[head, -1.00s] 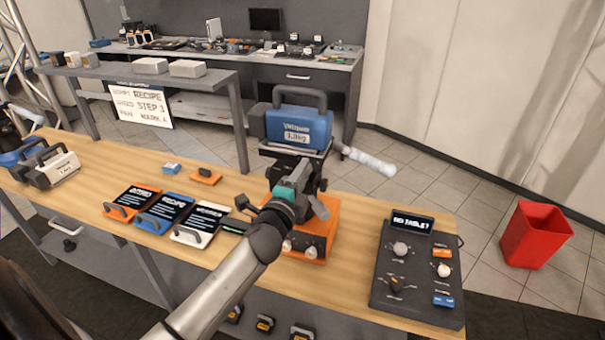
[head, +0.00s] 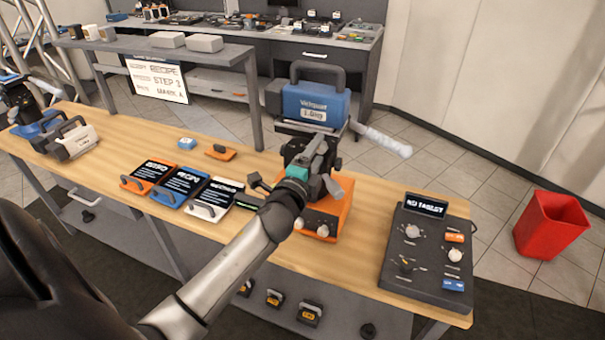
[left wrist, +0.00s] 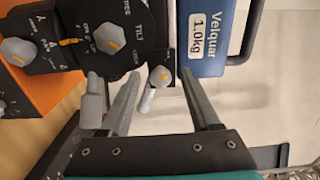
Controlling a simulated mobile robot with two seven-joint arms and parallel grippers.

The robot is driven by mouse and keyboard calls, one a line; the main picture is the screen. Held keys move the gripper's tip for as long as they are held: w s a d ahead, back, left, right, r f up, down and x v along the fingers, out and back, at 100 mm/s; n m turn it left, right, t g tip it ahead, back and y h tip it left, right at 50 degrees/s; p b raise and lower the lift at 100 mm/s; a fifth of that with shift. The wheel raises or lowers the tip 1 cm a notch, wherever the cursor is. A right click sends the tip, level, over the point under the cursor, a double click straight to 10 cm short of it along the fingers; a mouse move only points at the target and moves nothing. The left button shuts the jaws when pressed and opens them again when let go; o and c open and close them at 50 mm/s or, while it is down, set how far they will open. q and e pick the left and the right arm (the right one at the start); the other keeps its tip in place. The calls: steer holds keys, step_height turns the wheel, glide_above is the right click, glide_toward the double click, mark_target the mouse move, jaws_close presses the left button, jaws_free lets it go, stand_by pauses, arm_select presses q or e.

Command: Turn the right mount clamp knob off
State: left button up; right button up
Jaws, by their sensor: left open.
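The mount (head: 297,150) stands on an orange base (head: 335,215) and carries a blue block (head: 318,101) labelled Velquar 1.0kg. In the left wrist view, a small grey knob (left wrist: 160,76) with an orange pointer sits beside the blue block (left wrist: 207,40); it looks like the clamp knob, but its label is not readable. My left gripper (head: 322,150) is at the mount's front. It is open, and in the left wrist view its two fingers (left wrist: 165,85) stand either side of the small knob, with gaps showing. My right gripper is not in view.
A larger knob (left wrist: 109,38) marked TILT and another knob (left wrist: 18,50) lie close to the fingers. A control panel (head: 425,262) is on the wooden table's right end. Three handled cards (head: 180,187) lie left. A red bin (head: 550,225) stands on the floor.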

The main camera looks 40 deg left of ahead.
arm_select(q)
steer(key=b+v, duration=0.1)
steer(key=v, duration=1.3)
steer(key=shift+s, duration=0.25)
steer(key=shift+f, duration=0.1)
